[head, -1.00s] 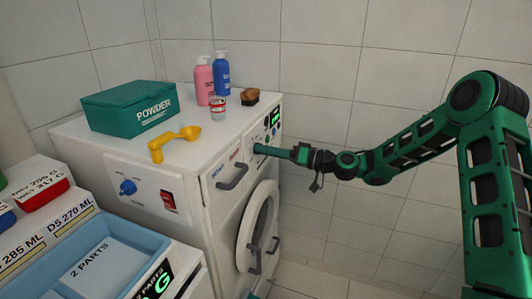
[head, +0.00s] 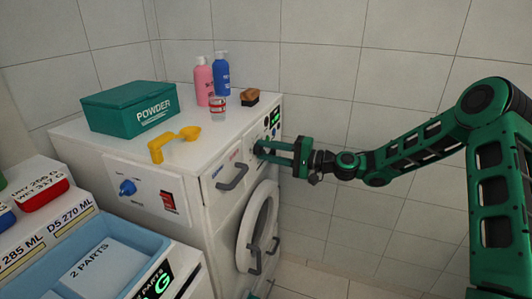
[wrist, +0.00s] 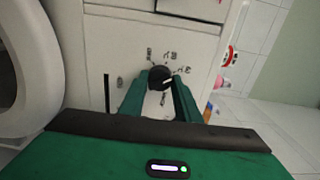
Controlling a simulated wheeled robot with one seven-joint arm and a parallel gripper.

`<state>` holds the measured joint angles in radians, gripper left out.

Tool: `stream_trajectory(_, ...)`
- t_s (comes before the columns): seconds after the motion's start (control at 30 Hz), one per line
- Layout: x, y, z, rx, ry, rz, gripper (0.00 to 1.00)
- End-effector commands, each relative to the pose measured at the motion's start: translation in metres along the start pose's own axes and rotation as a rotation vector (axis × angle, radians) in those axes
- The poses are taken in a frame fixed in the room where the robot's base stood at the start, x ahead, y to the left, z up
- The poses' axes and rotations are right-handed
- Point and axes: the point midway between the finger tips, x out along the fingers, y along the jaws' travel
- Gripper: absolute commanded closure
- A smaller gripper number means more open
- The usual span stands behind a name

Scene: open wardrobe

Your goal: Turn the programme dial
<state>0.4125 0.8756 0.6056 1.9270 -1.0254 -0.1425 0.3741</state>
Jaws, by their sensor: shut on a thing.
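The programme dial (wrist: 160,77) is a round black knob with a white mark on the white front panel of the washing machine. It sits between the fingertips of my gripper (wrist: 160,84) in the wrist view. My gripper's green fingers are shut on it, one on each side. In the head view my gripper (head: 262,147) reaches the machine's front panel from the right, and its fingers hide most of the dial. Printed labels surround the dial in the wrist view.
The washing machine (head: 212,210) has a round door (head: 263,218) below the panel and a grey handle (head: 232,177) to the left. On its top stand a green powder box (head: 130,107), a yellow scoop (head: 172,144), pink (head: 204,82) and blue (head: 221,74) bottles. The right is clear.

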Motion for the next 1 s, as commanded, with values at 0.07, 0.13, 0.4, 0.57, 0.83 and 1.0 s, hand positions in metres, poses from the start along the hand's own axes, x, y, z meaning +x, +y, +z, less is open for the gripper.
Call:
stream_trajectory(0.07, -0.0032, 0.0024, -0.0068, 0.044, 0.015, 0.004, 0.93)
stream_trajectory(0.13, -0.0031, 0.0025, -0.0066, 0.080, 0.015, 0.004, 0.92)
stream_trajectory(0.4, -0.0028, 0.0026, -0.0061, 0.163, 0.014, 0.004, 0.92)
stream_trajectory(0.57, -0.0029, 0.0029, -0.0060, 0.179, 0.014, 0.005, 0.92)
stream_trajectory(0.83, -0.0029, 0.0033, -0.0058, 0.181, 0.013, 0.006, 0.92)
stream_trajectory(1.0, -0.0025, 0.0030, -0.0049, 0.181, 0.011, 0.005, 0.51)
